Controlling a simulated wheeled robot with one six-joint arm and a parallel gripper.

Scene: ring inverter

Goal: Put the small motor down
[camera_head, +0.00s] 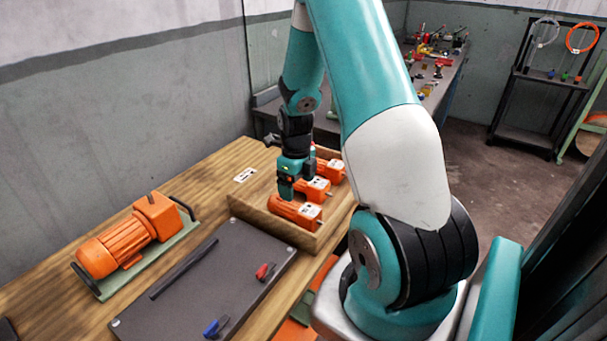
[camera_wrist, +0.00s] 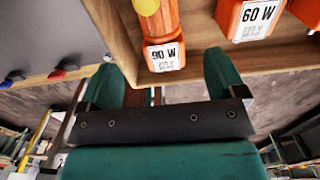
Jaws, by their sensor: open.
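My gripper (camera_head: 287,192) is low over a wooden tray (camera_head: 270,229) in the head view. In the wrist view its two fingers (camera_wrist: 163,80) are spread, with no motor gripped. A small orange motor (camera_wrist: 163,22) labelled 90 W lies in the tray just ahead of the gap between the fingers. This appears to be the nearest motor (camera_head: 293,212) in the head view. A motor labelled 60 W (camera_wrist: 243,18) lies to its right, and part of a third motor (camera_wrist: 307,10) shows beyond. Whether a finger touches the 90 W motor cannot be told.
A large orange motor (camera_head: 130,237) on a green base stands at left. A small white card (camera_head: 245,175) lies behind the tray.

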